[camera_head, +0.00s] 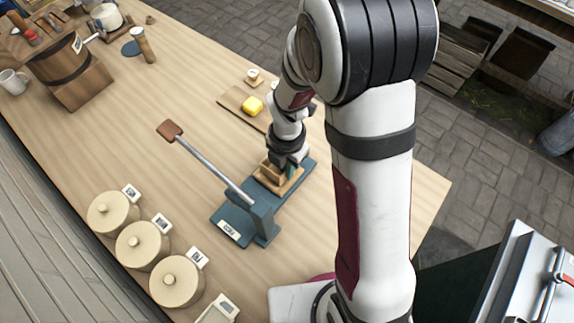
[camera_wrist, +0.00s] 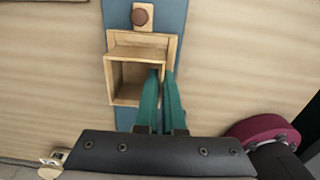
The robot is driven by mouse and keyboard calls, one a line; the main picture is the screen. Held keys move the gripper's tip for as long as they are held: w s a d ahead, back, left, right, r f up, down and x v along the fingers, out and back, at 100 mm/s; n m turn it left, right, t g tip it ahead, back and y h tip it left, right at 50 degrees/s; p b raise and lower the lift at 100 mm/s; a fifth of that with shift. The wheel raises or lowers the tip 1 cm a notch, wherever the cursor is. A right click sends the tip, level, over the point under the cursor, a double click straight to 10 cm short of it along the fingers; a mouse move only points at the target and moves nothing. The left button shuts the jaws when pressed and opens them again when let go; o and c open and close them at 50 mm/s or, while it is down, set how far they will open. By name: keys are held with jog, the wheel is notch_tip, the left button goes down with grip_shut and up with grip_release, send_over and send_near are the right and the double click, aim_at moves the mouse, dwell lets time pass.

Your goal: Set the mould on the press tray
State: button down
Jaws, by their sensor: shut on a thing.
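The mould (camera_wrist: 112,80) is a square, open-topped wooden box in the wrist view. My gripper (camera_wrist: 160,76) has green fingers shut on its right wall. The mould is over the wooden press tray (camera_wrist: 172,48), whose edge shows beyond it. I cannot tell whether the mould rests fully on the tray. In the head view, the tray (camera_head: 278,187) lies on the blue press base (camera_head: 232,216). My gripper (camera_head: 290,168) is low over it and partly hides the mould (camera_head: 266,168).
The press lever (camera_head: 212,167) slants up left to a brown handle. Several lidded round crocks (camera_head: 143,245) line the front left. A wooden piece with a brown knob (camera_wrist: 141,16) is beyond the mould.

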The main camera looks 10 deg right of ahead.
jog(key=shift+f, duration=0.45)
dwell(0.3)
jog(key=c, duration=0.9)
grip_release()
jog(key=shift+c, duration=0.2)
jog(key=c, duration=0.4)
jog(key=shift+r, duration=0.1)
jog(key=shift+r, duration=3.1)
